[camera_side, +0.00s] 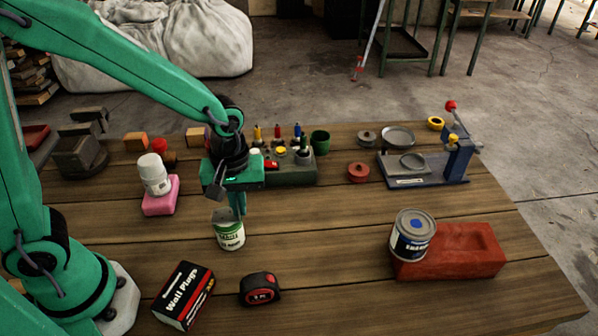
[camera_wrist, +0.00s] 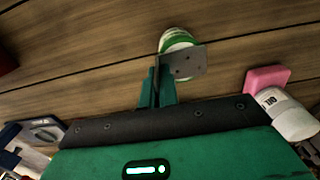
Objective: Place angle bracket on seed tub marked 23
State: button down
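My gripper (camera_side: 238,207) points down, with its fingertips at the green-and-white tub (camera_side: 229,235). In the wrist view its green fingers (camera_wrist: 156,88) are shut on the angle bracket (camera_wrist: 188,63), a grey plate with small holes. The bracket's flat leg covers part of the tub (camera_wrist: 178,38) in that view. I cannot tell whether the bracket touches the tub's top. The tub stands upright on the table; I cannot read a 23 on it. In the side view the bracket is hard to make out.
A white bottle (camera_side: 153,175) stands on a pink block (camera_side: 160,201) to the left. A Wall Plugs box (camera_side: 183,295) and tape measure (camera_side: 260,289) lie in front. A blue-labelled tin (camera_side: 411,236) stands on a red brick (camera_side: 460,253). The table between tub and tin is clear.

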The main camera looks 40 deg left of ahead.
jog(key=c, duration=2.1)
grip_release()
jog(key=shift+f, duration=0.15)
jog(key=o, duration=0.4)
notch_tip(320, 180, up, 12)
jog(key=shift+r, duration=0.2)
jog(key=shift+s+a+r+m+t, duration=0.65)
jog(key=shift+s+a+m+t, duration=0.3)
jog(key=shift+s+a+m, duration=0.65)
jog(key=shift+s+a+r+m+t, duration=0.7)
jog(key=shift+s+a+m+t, duration=0.2)
jog(key=shift+s+a+m, duration=0.6)
jog(key=shift+s+a+r+m+t, duration=0.65)
jog(key=shift+s+a+m+t, duration=0.5)
jog(key=shift+a, duration=0.65)
